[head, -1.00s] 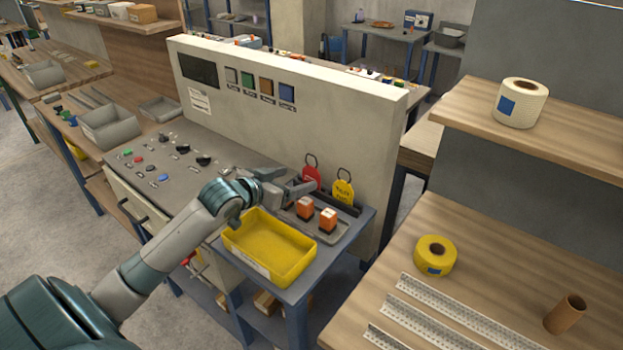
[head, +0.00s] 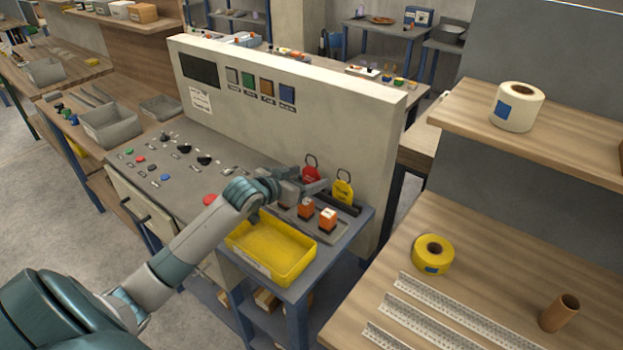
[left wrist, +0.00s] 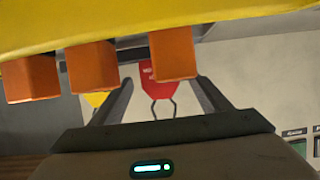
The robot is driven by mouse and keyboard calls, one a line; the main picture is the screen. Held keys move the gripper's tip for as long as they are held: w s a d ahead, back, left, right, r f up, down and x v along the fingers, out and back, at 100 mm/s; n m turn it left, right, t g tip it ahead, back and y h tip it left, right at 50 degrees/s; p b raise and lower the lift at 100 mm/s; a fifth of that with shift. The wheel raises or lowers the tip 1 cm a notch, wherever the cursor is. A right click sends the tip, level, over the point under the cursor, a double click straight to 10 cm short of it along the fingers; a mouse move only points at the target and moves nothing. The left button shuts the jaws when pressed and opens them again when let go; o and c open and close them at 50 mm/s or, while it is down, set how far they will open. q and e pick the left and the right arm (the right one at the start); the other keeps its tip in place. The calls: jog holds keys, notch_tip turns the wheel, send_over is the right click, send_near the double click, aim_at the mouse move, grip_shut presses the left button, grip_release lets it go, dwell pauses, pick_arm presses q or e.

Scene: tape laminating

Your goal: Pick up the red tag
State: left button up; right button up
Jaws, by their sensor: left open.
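The red tag (head: 311,174) stands in a dark holder at the foot of the grey panel, its wire loop upward and its lower part hidden behind my gripper. In the left wrist view, which is upside down, the red tag (left wrist: 152,92) shows between the two fingers, partly covered by an orange block. My left gripper (head: 307,181) is open and empty, just in front of the tag. I cannot tell whether a finger touches it. My right gripper is in neither view.
A yellow tag (head: 343,191) stands right of the red one. Orange blocks (head: 328,217) sit on a grey tray in front, close under the gripper. A yellow bin (head: 262,268) is nearer me. The upright panel (head: 330,125) rises behind the tags.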

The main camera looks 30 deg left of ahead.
aim_at(308, 167)
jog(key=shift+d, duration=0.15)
pick_arm(q)
jog(key=c, duration=1.1)
jog(key=shift+c, duration=0.2)
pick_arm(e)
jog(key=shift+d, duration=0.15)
pick_arm(q)
jog(key=shift+r, duration=0.1)
